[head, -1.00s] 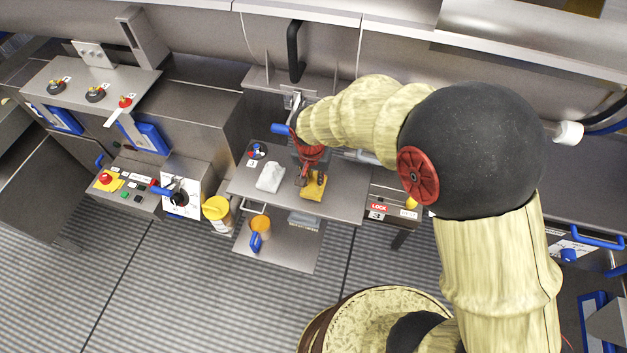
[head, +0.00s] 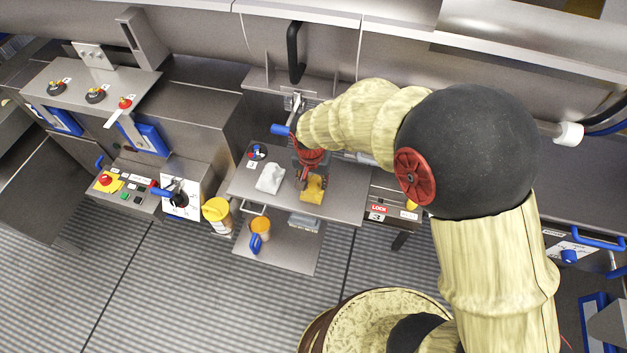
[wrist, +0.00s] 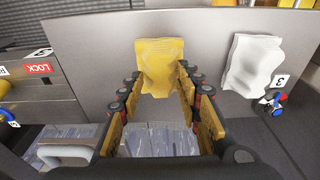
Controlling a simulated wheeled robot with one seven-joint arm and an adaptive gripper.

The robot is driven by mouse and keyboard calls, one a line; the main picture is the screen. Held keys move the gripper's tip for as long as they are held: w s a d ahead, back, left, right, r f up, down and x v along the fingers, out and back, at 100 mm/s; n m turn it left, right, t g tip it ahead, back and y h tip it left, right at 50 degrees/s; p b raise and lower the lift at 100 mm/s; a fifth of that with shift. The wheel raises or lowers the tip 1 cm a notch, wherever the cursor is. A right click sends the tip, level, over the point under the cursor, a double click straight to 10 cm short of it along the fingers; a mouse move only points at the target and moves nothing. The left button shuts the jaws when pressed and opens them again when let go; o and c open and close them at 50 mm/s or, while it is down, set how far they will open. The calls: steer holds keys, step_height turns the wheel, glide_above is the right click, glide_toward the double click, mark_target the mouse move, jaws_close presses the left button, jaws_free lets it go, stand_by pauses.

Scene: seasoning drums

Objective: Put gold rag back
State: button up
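My gripper (head: 311,178) is just above and behind the rag in the head view. In the wrist view my gripper (wrist: 158,76) is open, its two fingers spread to either side of the rag. Whether a finger pad touches the rag I cannot tell. A white rag (head: 270,178) lies to the left on the same shelf; it shows on the right in the wrist view (wrist: 254,65).
A lower shelf (head: 285,259) holds an orange-topped container with a blue handle (head: 259,232). A yellow-lidded container (head: 216,211) stands to the left. A red LOCK label (head: 378,208) is at right. A small blue-and-red knob (head: 257,152) sits behind the white rag.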

mark_target(313, 189)
step_height(313, 189, up, 12)
steer(key=s+p, duration=0.1)
steer(key=p, duration=0.1)
steer(key=shift+s+a+f, duration=0.15)
steer(key=shift+s+a, duration=0.05)
steer(key=shift+s, duration=0.15)
steer(key=s+d+r+n+t, duration=0.3)
steer(key=s+d+r+n, duration=0.1)
steer(key=s+d+r, duration=1.1)
steer(key=s+r, duration=0.3)
steer(key=shift+t+y, duration=0.3)
steer(key=shift+t, duration=0.1)
steer(key=shift+f, duration=0.15)
steer(key=shift+f+b, duration=0.25)
steer(key=shift+b, duration=0.05)
steer(key=shift+d, duration=0.1)
steer(key=shift+c, duration=0.5)
